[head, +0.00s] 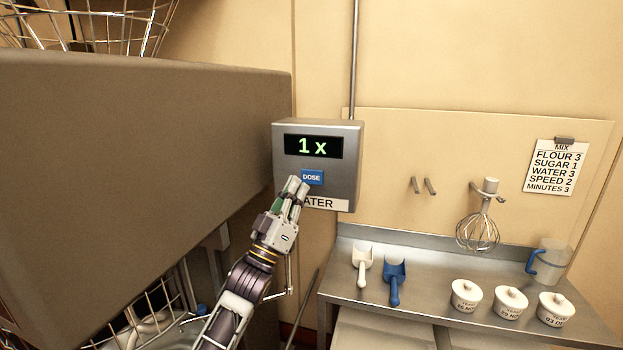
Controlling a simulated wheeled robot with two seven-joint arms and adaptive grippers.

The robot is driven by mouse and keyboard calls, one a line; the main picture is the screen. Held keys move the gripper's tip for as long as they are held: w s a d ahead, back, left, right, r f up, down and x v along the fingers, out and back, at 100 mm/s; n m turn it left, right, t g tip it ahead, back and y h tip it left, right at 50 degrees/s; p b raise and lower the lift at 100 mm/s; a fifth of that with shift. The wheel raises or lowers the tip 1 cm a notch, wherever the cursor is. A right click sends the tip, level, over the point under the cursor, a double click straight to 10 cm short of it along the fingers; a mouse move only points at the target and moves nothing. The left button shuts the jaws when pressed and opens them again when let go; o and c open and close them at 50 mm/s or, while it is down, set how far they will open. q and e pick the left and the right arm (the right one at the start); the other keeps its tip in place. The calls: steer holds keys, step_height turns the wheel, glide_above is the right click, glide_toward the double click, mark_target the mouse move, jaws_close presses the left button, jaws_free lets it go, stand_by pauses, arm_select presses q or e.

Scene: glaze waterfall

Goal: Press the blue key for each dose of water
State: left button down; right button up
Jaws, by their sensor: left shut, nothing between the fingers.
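The water dose box (347,160) is a grey metal box on the wall, with a display (313,146) reading "1 x". The blue key (313,177), marked "DOSE", is below the display. A white label under it shows "ATER", its first letter hidden by my gripper. My left gripper (298,186) is shut and empty, with its fingertips at the lower left of the blue key. I cannot tell whether they touch it. A card (556,168) on the wall reads "WATER 3" among other lines. My right gripper is not in view.
A large brown-grey machine body (140,150) fills the left, with wire guards above and below. The steel counter (430,297) at right holds a white scoop (362,262), a blue scoop (395,275), lidded pots (466,296) and a jug (553,262). A whisk (479,230) hangs above.

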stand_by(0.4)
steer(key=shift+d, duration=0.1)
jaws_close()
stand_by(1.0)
